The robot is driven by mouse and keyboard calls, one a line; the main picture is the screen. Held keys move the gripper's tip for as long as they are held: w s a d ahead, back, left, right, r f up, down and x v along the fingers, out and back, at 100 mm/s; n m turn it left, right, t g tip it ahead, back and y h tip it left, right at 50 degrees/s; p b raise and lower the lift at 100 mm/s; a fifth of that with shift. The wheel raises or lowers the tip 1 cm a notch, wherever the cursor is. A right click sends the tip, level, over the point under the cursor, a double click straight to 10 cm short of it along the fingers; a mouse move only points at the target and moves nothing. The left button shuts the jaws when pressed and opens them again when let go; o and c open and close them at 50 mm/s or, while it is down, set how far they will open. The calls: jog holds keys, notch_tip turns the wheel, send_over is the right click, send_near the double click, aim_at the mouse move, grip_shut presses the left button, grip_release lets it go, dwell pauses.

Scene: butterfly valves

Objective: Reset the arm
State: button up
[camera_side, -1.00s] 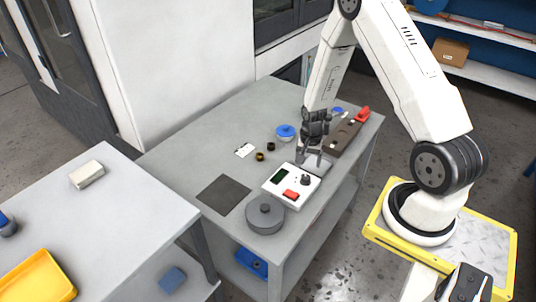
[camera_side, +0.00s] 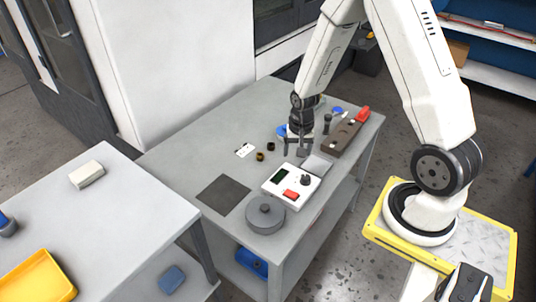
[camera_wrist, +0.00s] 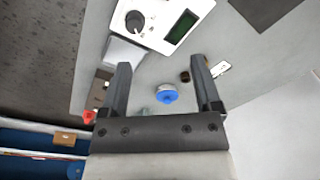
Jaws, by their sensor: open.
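My gripper (camera_side: 297,148) points down above the grey workbench (camera_side: 222,133), between the white control box and the blue-topped part. It also shows in the wrist view (camera_wrist: 160,75), with its two dark fingers wide apart and nothing between them at the tips. The blue-topped round part (camera_wrist: 166,94) lies on the bench and appears between the fingers in the wrist view. In the side view it is mostly hidden behind my gripper.
The white control box (camera_side: 278,194) with a knob and red button stands near a grey round lidded object (camera_side: 265,214). A brown block (camera_side: 340,138) with a red part (camera_side: 362,114) is at the right. A dark mat (camera_side: 223,195) and small dark rings (camera_side: 270,146) lie left.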

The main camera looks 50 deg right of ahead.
jog(key=s+a+r+n+t, duration=0.1)
jog(key=s+a+r+n, duration=0.5)
jog(key=a+r+n, duration=0.4)
jog(key=a+r, duration=0.2)
jog(key=a, duration=0.1)
jog(key=shift+s+a+r+t, duration=0.15)
jog(key=shift+a+t, duration=0.15)
jog(key=shift+t, duration=0.1)
